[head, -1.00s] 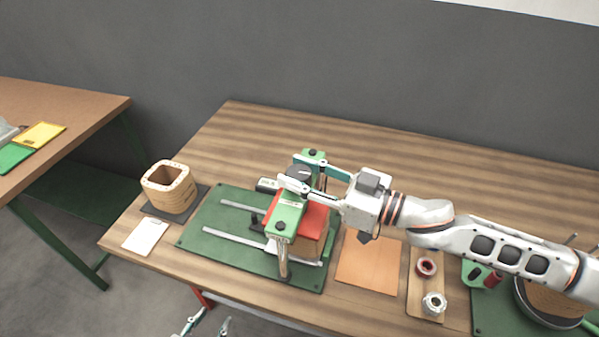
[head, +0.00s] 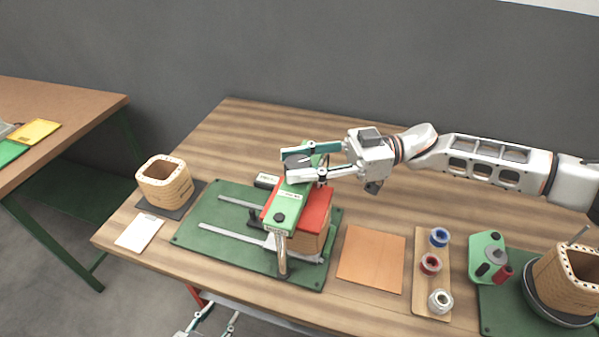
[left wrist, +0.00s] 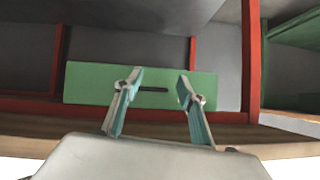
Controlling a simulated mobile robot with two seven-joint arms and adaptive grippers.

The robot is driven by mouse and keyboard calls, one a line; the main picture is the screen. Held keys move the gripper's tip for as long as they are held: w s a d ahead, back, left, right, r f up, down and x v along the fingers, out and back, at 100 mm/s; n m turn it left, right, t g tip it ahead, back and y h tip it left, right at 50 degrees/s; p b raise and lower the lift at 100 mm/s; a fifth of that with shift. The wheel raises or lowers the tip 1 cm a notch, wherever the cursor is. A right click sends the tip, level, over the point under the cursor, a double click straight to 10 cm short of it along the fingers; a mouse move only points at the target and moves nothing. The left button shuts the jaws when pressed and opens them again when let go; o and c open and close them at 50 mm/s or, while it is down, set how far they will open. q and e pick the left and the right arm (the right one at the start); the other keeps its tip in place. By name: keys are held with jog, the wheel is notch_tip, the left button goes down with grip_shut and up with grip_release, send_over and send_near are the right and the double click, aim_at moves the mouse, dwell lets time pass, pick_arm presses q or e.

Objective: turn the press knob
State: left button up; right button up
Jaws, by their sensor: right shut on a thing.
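The press (head: 288,205) stands on a green base plate (head: 190,236), its green beam over a red block. The press knob (head: 297,160) is a dark grey disc at the far end of the beam, partly covered by fingers. My right gripper (head: 288,164) comes from the right, with one finger on the far side of the knob and one on the near side, shut on it. My left gripper (head: 207,322) hangs low in front of the table, at the bottom edge. In the left wrist view it (left wrist: 160,88) is open and empty, facing a green panel (left wrist: 150,70).
The back of the table is clear.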

jog(key=n+g+h+b, duration=0.1)
jog(key=g+b, duration=0.1)
jog(key=b, duration=0.1)
jog(key=f+n+g+h+b, duration=0.1)
jog(key=n+g+b, duration=0.1)
jog(key=b, duration=0.1)
jog(key=n+g+b, duration=0.1)
jog(key=g+b, duration=0.1)
jog(key=b, duration=0.1)
jog(key=shift+w+a+f+g+h, duration=0.1)
jog(key=shift+w+f+g+h, duration=0.1)
jog(key=shift+f+g+h, duration=0.15)
jog(key=n+g+h+b, duration=0.1)
jog(key=b, duration=0.1)
jog(key=shift+r+n+b, duration=0.1)
jog(key=shift+n+b, duration=0.2)
jog(key=shift+r+n+g+h+b, duration=0.1)
jog(key=shift+n+g+h+b, duration=0.5)
jog(key=shift+b, duration=0.45)
pick_arm(q)
notch_tip(320, 180, down, 13)
jog(key=b, duration=0.2)
jog(key=shift+a+m, duration=0.3)
jog(key=shift+a, duration=0.15)
pick_arm(e)
jog(key=shift+r+n+g+h, duration=0.35)
jog(key=shift+n+g+h, duration=0.05)
jog(key=shift+g+h, duration=0.15)
